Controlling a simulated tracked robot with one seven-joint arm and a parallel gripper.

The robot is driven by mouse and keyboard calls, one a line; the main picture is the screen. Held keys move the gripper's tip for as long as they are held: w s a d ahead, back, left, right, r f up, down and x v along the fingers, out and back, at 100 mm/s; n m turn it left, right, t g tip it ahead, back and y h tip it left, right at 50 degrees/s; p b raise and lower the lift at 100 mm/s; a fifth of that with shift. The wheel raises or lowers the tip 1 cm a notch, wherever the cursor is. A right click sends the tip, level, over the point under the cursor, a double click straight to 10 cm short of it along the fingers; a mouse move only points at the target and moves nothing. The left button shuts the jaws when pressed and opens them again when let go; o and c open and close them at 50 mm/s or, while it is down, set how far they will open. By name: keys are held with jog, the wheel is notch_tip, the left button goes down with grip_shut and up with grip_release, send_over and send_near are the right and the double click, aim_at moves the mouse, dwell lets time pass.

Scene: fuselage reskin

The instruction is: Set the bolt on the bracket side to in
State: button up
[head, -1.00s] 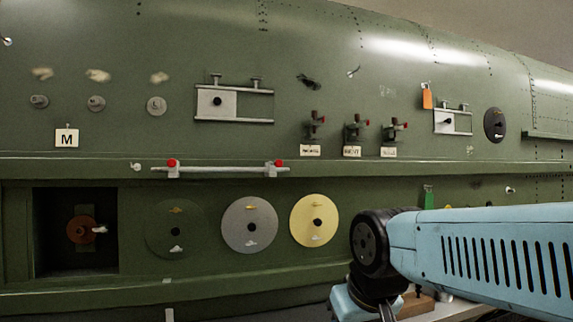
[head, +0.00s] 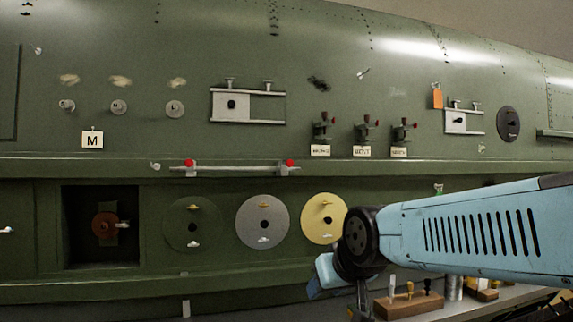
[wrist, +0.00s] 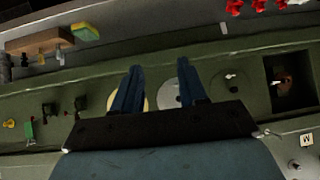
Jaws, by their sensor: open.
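A pale horizontal bar (head: 240,168) with a red knob near each end, the left one (head: 190,164) and the right one (head: 288,163), is mounted along the green fuselage ledge. Which fitting is the task's bolt, and which side is the bracket side, I cannot tell. My gripper (wrist: 158,68) is open and empty in the wrist view, its two dark blue fingers apart in front of the panel with the discs. In the head view it hangs under my blue arm at the bottom edge, mostly hidden, below and right of the bar.
Grey (head: 262,222) and yellow (head: 323,218) discs sit below the ledge, right of a dark recess (head: 72,240). Above are a sliding plate (head: 232,104) and several red-tipped clamps (head: 322,128). A bench with a wooden block (head: 410,304) stands at lower right.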

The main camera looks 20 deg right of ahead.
jog(key=w+r+t, duration=0.6)
jog(key=w+r, duration=0.3)
jog(key=w, duration=0.1)
jog(key=t, duration=0.7)
send_near(290, 164)
jog(key=shift+h, duration=0.3)
jog(key=x, duration=1)
jog(key=shift+w+r, duration=0.15)
jog(key=shift+w, duration=0.15)
jog(key=shift+c, duration=0.2)
grip_shut()
